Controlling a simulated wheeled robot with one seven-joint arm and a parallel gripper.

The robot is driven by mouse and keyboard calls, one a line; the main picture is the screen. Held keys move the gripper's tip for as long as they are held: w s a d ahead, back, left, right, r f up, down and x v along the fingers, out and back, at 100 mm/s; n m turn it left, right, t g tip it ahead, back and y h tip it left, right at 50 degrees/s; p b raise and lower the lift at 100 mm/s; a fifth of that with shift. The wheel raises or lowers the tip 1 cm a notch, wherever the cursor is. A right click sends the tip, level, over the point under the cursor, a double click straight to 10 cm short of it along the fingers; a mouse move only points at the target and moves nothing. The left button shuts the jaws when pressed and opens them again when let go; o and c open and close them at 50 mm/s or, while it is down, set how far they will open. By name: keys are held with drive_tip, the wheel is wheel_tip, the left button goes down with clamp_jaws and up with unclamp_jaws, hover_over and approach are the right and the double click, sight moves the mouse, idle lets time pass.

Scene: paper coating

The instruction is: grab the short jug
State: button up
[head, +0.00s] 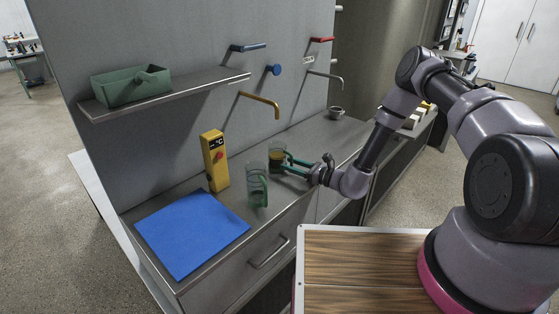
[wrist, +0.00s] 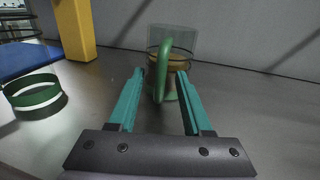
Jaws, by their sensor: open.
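The short jug (head: 277,152) is clear glass with an amber band and a green handle. It stands upright on the grey counter near the wall. In the wrist view the jug (wrist: 181,42) is straight ahead, its handle pointing at me. My gripper (head: 287,162) is open at the jug's near side, with teal fingers level and pointing at it. In the wrist view my gripper (wrist: 161,77) has one finger on each side of the handle. I cannot tell whether either finger touches it.
A taller glass jug (head: 256,187) with a green handle stands nearer, left of my gripper. A brass tap (head: 259,101) overhangs behind. A shelf holds a green bin (head: 124,91).

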drive_tip(key=shift+c, duration=0.3)
clamp_jaws()
idle(1.1)
